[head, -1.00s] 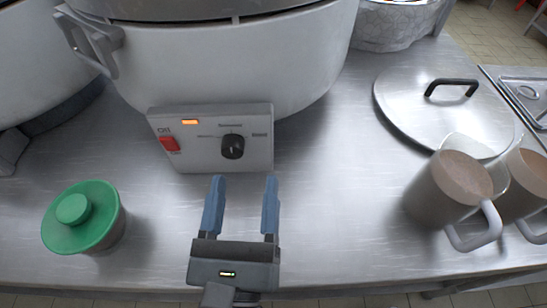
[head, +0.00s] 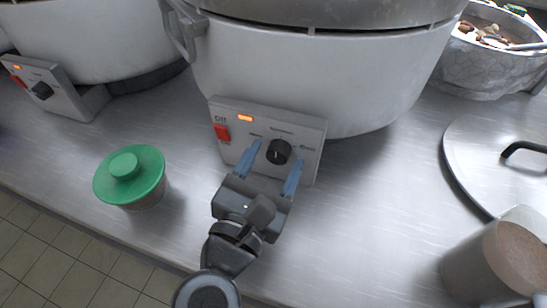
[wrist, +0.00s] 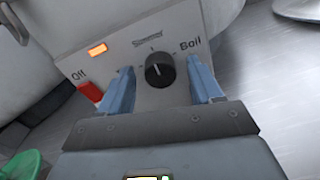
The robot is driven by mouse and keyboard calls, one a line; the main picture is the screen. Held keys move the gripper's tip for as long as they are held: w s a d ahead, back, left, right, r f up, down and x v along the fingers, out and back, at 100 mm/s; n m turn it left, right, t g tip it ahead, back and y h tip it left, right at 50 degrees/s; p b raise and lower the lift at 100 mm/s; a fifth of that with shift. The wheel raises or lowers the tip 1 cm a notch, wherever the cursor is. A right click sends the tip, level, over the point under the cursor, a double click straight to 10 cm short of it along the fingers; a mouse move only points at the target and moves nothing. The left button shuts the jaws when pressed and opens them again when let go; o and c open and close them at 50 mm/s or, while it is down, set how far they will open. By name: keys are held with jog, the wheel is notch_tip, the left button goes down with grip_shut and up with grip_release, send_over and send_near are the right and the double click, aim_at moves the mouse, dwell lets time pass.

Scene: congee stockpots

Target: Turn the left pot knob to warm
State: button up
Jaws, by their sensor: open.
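A black knob (head: 279,151) sits on the grey control panel (head: 312,138) of the middle pot (head: 300,75). In the wrist view the knob (wrist: 159,68) has a pale pointer line, roughly upright, away from the "Boil" label at right. My gripper (head: 274,157) is open, its blue fingers either side of this knob. Its fingertips (wrist: 161,76) appear close to the panel in the wrist view, with a gap on each side; contact is not visible. Another pot (head: 95,40) stands at left, with its own black knob (head: 41,91), away from my gripper.
A red switch (head: 222,132) and a lit orange lamp (head: 245,118) are on the middle panel. A green-lidded jar (head: 130,175) stands left of my gripper. A mug (head: 500,262) and pot lid (head: 490,160) are at right. The steel counter between is clear.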

jog(key=shift+w+d, duration=0.1)
jog(key=shift+w, duration=0.05)
jog(key=c, duration=1)
jog(key=shift+c, duration=0.2)
